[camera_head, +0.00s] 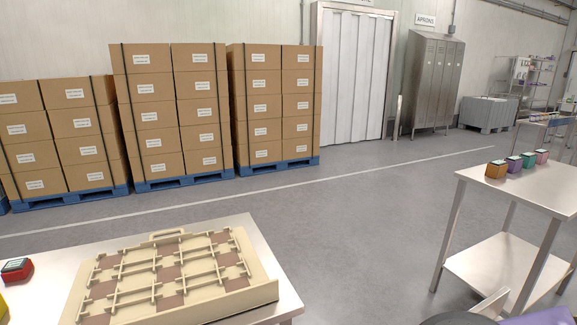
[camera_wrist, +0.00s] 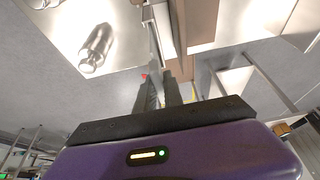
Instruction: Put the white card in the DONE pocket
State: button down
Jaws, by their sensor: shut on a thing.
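My gripper (camera_wrist: 160,88) shows in the wrist view, its two dark fingers close together and pointing up the picture. It is shut on a thin thing. The fingers largely hide it, and I cannot tell from the picture whether it is the white card. A small red spot shows at the left fingertip. No white card can be made out in the head view. The DONE pocket cannot be made out in either view. The gripper's fingers are not visible in the head view.
A beige divided tray (camera_head: 262,277) lies on the near left table (camera_head: 283,290), beside a red block (camera_head: 16,269). Several coloured blocks (camera_head: 514,163) stand on the right table (camera_head: 540,187). A metal bottle (camera_wrist: 97,48) shows in the wrist view. Open floor (camera_head: 350,225) lies between the tables.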

jog(key=shift+r+p, duration=2.65)
jog(key=shift+r, duration=0.2)
